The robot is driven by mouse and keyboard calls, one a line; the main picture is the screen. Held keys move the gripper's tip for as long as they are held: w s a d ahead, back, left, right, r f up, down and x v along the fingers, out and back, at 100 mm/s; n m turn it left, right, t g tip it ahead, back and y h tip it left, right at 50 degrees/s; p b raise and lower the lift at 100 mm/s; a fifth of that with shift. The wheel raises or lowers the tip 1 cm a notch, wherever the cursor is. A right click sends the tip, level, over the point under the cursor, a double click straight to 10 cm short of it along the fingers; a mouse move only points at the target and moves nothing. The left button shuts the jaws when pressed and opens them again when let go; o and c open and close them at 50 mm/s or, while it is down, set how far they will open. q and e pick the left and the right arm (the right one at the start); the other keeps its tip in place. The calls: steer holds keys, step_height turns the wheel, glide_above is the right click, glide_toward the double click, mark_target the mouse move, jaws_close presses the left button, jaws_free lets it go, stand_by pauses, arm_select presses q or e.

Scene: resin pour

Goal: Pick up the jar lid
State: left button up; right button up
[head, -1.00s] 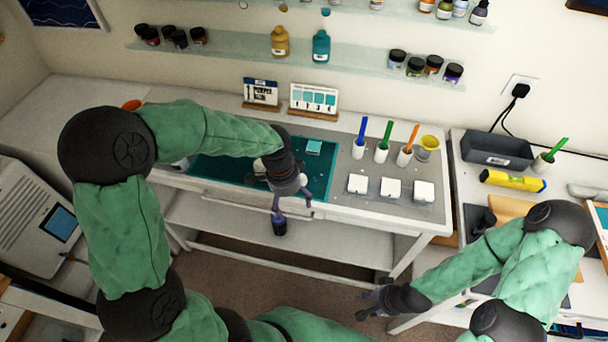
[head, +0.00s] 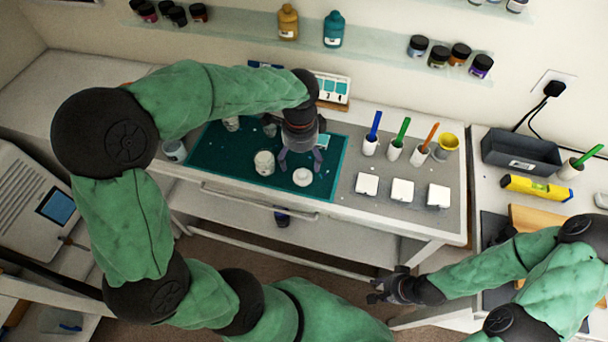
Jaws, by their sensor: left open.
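A round white jar lid (head: 302,177) with a small raised centre lies on the teal mat (head: 228,166). A whitish jar (head: 264,163) stands just left of it. My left gripper (head: 300,164) points down over the mat, its two fingers spread at the back edge of the lid. Nothing shows between the fingers, and I cannot tell whether they touch the lid. My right gripper (head: 372,291) hangs low in front of the bench, away from the lid, with its fingers apart and empty.
More pale containers stand behind the jar, partly hidden by my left arm. Right of the mat are white square blocks (head: 402,190), cups with coloured handles (head: 395,150) and a yellow cup (head: 447,142). A grey bin (head: 521,153) stands further right.

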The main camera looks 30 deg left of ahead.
mark_target(303, 172)
arm_select(q)
step_height(303, 172, down, 2)
steer(key=f+b, duration=0.1)
steer(key=f, duration=0.2)
steer(key=f+b, duration=0.1)
steer(key=f, duration=0.1)
steer(key=shift+w+d+b, duration=0.15)
steer(key=shift+d+b, duration=0.1)
steer(key=shift+b, duration=0.1)
steer(key=c, duration=0.9)
steer(key=shift+c, duration=0.2)
